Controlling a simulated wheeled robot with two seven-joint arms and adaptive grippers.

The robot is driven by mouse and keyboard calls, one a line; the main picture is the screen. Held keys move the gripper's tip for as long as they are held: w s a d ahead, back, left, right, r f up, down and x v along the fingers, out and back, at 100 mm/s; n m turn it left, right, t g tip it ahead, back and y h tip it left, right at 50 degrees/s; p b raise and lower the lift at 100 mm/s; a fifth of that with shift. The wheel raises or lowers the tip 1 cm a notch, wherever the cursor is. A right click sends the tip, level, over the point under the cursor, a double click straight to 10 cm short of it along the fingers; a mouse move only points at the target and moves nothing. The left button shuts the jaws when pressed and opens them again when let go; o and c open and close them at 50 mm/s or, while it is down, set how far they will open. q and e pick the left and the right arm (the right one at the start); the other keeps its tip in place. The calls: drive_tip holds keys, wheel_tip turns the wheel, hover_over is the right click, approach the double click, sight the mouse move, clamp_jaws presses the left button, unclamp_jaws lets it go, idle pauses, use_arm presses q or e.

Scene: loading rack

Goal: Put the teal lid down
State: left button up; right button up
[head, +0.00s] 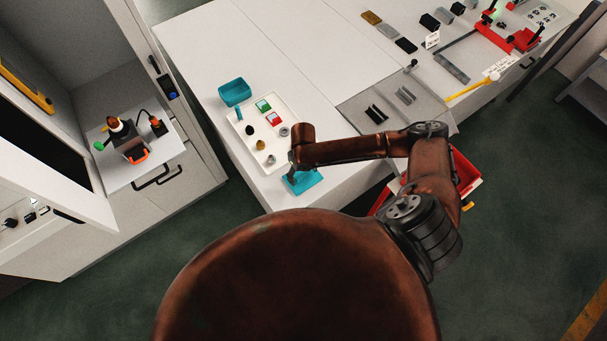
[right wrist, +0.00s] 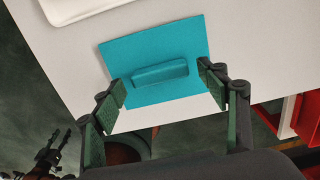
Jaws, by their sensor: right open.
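The teal lid (head: 303,183) lies flat on the white table near its front edge, partly hidden by my right arm in the head view. In the right wrist view the lid (right wrist: 150,57) shows whole, with a raised bar handle on top. My right gripper (right wrist: 168,92) is open, its fingers to either side of the handle's ends and apart from it. In the head view my right gripper (head: 294,168) is over the lid. A teal open box (head: 235,92) stands at the tray's far left corner. My left gripper cannot be made out in the head view.
A white tray (head: 284,167) with several small parts lies beyond the lid. A grey mat (head: 357,106) with dark brackets is to the right. Red bins (head: 465,172) stand below the table's right front. The table's back middle is clear.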

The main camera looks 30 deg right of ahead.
sight(303, 175)
wheel_tip(303, 175, up, 11)
drive_tip(key=b, duration=0.1)
drive_tip(key=shift+r, duration=0.15)
drive_tip(key=shift+c, duration=0.4)
idle(1.1)
